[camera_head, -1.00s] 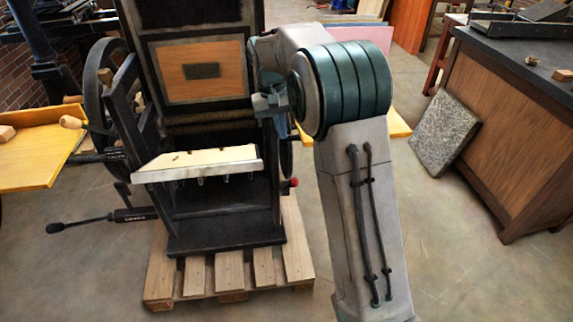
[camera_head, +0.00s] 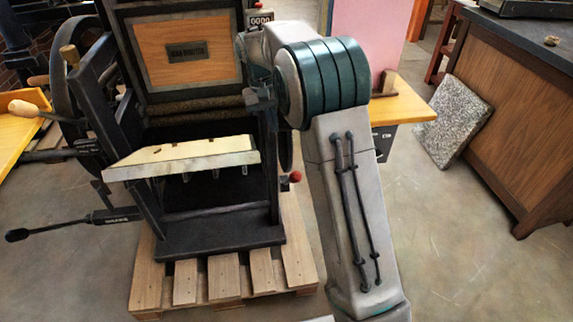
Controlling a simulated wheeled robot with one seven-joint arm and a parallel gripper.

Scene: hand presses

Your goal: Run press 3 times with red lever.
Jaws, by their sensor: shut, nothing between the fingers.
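The dark hand press (camera_head: 220,237) stands on a pallet at centre left. A small red knob (camera_head: 295,177), the end of the red lever, sticks out at the press's lower right side; most of its rod is hidden. My gripper (camera_head: 260,98) is shut and empty beside the upper right of the press frame, above the red knob and apart from it. Its fingertips are small and hard to make out. A pale tilted board (camera_head: 190,157) sits at the front of the press. A small counter (camera_head: 260,18) shows at the top, its digits seemingly zeros.
A black lever (camera_head: 70,226) reaches out low on the left. A wooden-handled lever (camera_head: 28,109) and a yellow side table (camera_head: 15,140) are at the left. Another yellow table (camera_head: 405,105) is behind my arm. A stone slab (camera_head: 452,122) leans on the wooden cabinet (camera_head: 520,120). The right floor is clear.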

